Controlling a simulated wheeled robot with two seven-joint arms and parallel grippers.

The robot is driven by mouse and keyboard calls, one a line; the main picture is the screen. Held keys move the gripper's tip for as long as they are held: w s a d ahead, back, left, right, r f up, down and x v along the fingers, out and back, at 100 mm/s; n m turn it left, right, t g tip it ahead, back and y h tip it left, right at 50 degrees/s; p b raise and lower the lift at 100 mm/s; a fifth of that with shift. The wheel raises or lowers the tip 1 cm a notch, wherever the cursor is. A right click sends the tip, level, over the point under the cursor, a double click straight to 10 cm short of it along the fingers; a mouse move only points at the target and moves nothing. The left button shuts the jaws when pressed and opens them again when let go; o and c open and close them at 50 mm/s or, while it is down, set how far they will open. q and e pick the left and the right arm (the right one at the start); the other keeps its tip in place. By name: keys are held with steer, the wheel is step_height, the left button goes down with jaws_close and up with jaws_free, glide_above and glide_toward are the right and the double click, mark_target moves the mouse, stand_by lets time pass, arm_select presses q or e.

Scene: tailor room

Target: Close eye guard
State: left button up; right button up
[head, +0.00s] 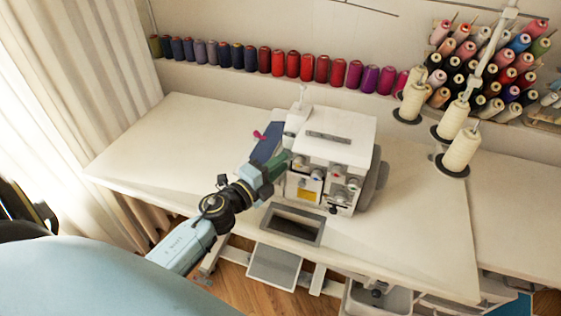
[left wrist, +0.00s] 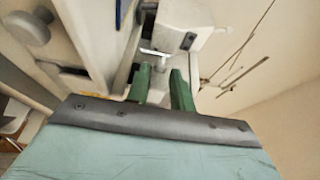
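The white sewing machine (head: 335,143) stands on the white table, its front with knobs and a yellow patch facing me. My left gripper (head: 281,163) is at the machine's left side, close to its front left edge. In the left wrist view its green fingers (left wrist: 161,84) stand apart with a gap between them, and I see nothing held there. A small pale bar (left wrist: 155,53) lies just beyond the fingertips, in a recess of the machine. I cannot tell for sure which part is the eye guard. My right gripper is not in view.
Thread cones (head: 461,150) on dark bases stand right of the machine. A row of thread spools (head: 279,63) lines the wall shelf. A rectangular opening (head: 292,224) lies in the table before the machine. The tabletop (head: 170,140) is clear at left.

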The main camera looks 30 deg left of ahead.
arm_select(q)
steer(key=shift+w, duration=0.45)
jaws_close()
steer(key=shift+a+m+g+h+b, duration=0.35)
steer(key=shift+m+h, duration=0.45)
steer(key=shift+h, duration=0.4)
jaws_free()
steer(key=b+v, duration=0.1)
steer(key=v, duration=1.2)
